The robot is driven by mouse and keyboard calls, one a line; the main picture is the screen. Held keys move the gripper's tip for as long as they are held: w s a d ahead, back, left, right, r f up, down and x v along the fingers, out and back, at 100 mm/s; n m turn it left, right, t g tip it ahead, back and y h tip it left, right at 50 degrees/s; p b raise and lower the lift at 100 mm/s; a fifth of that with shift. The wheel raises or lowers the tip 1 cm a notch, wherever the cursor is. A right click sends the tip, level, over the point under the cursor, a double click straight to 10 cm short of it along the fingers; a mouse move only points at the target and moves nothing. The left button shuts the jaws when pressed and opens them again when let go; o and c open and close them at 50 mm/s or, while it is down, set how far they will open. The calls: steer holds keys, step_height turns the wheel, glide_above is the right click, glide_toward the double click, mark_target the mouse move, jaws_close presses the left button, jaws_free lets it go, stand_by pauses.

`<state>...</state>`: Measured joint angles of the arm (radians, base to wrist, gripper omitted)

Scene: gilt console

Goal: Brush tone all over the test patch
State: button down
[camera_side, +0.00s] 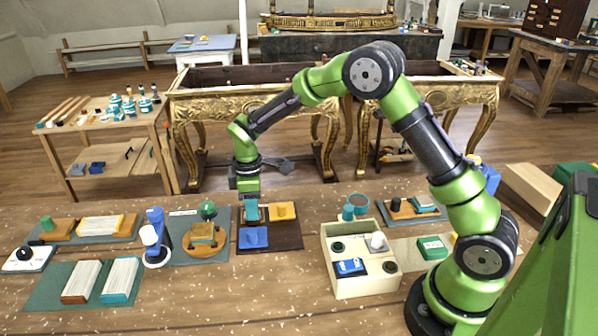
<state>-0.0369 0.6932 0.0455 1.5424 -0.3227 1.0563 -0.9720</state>
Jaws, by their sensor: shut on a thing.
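My gripper (250,201) points down over the back left part of a dark brown board (286,241). It is shut on a small teal-and-brown piece (251,213), likely the brush, mostly hidden by the fingers. I cannot tell whether its lower end touches the board. A blue block (252,238) lies on the board just in front of the gripper, and a yellow-orange block (282,211) lies to its right. I cannot tell for certain which surface is the test patch.
A grey mat (180,222) with a round wooden piece (204,243) lies left of the board. A blue-and-white stand (155,238) rises beside it. A cream tray (368,286) with several small items stands to the right. The bench front between is clear.

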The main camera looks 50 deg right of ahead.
steer(key=shift+w+d, duration=2.15)
steer(key=shift+d, duration=0.05)
steer(key=shift+s+d, duration=0.4)
steer(key=shift+s, duration=0.05)
steer(key=shift+s+a, duration=2.2)
steer(key=shift+a, duration=0.05)
steer(key=shift+w+d, duration=2.2)
steer(key=shift+d, duration=0.05)
steer(key=shift+s+a, duration=2.25)
steer(key=shift+a, duration=0.05)
step_height(320, 180, up, 8)
steer(key=shift+f, duration=0.15)
